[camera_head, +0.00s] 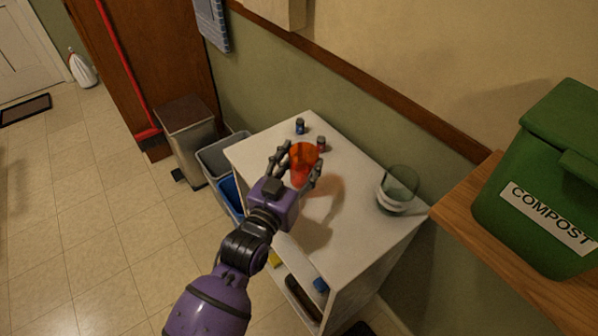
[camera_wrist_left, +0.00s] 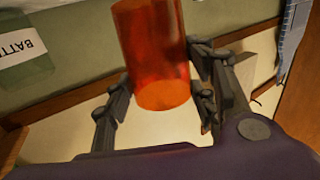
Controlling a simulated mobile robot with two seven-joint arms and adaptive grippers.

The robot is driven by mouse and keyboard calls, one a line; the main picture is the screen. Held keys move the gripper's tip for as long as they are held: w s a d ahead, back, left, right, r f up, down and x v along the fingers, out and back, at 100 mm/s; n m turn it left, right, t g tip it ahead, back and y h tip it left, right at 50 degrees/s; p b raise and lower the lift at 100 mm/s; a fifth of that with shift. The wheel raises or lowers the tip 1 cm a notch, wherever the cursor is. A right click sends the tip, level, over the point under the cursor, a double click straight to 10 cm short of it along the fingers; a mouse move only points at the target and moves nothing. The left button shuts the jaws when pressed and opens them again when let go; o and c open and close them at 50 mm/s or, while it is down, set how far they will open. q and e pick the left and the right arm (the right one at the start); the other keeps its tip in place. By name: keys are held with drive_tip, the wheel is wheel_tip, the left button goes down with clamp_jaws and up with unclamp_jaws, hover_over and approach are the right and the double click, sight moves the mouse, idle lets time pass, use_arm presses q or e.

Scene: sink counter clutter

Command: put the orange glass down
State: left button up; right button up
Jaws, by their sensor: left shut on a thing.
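The orange glass (camera_head: 303,158) is a translucent orange tumbler. My left gripper (camera_head: 297,171) is shut on it and holds it over the white cabinet top (camera_head: 345,229). In the left wrist view the glass (camera_wrist_left: 153,50) stands between the fingers of the gripper (camera_wrist_left: 158,98), slightly tilted in the picture. A shadow lies on the white top to the right of the gripper. I cannot tell whether the glass base touches the top. My right gripper is not in view.
Two small cans, one blue (camera_head: 300,127) and one red (camera_head: 321,145), stand behind the glass. A clear glass jar (camera_head: 398,188) stands at the right end of the top. A green compost bin (camera_head: 545,185) stands on a wooden counter (camera_head: 490,225). Bare surface lies between glass and jar.

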sight(296, 178)
use_arm(q)
drive_tip(key=shift+w+a+f, duration=0.1)
drive_tip(key=shift+w+f, duration=0.1)
drive_tip(key=shift+w, duration=0.05)
drive_tip(key=shift+f, duration=1.5)
drive_tip(key=shift+f, duration=0.2)
drive_tip(key=o, duration=1.3)
